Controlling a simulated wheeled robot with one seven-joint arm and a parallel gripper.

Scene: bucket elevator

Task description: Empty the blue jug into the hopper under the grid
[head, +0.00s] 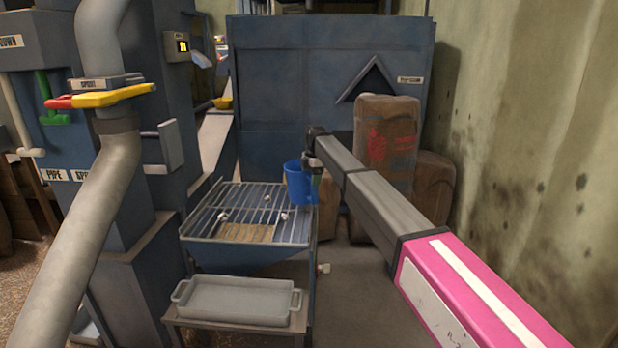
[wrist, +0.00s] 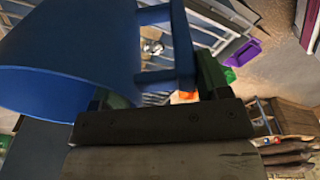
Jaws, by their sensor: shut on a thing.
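The blue jug (head: 298,184) is held over the right back part of the grid (head: 240,204). It looks close to upright in the head view. My gripper (head: 316,170) is shut on the jug's handle side; in the wrist view the jug (wrist: 75,60) and its handle (wrist: 175,45) fill the upper left, in front of the dark gripper (wrist: 155,100). The jug's contents are hidden. The blue hopper (head: 245,258) sits under the grid, with some tan material showing through the bars. Several small pale lumps (head: 284,215) lie on the grid.
A grey tray (head: 238,317) stands on a low stand before the hopper. Brown sacks (head: 386,145) are behind my arm. A grey pipe (head: 85,225) with a yellow and red lever (head: 100,97) rises at left. A stained wall (head: 540,150) bounds the right.

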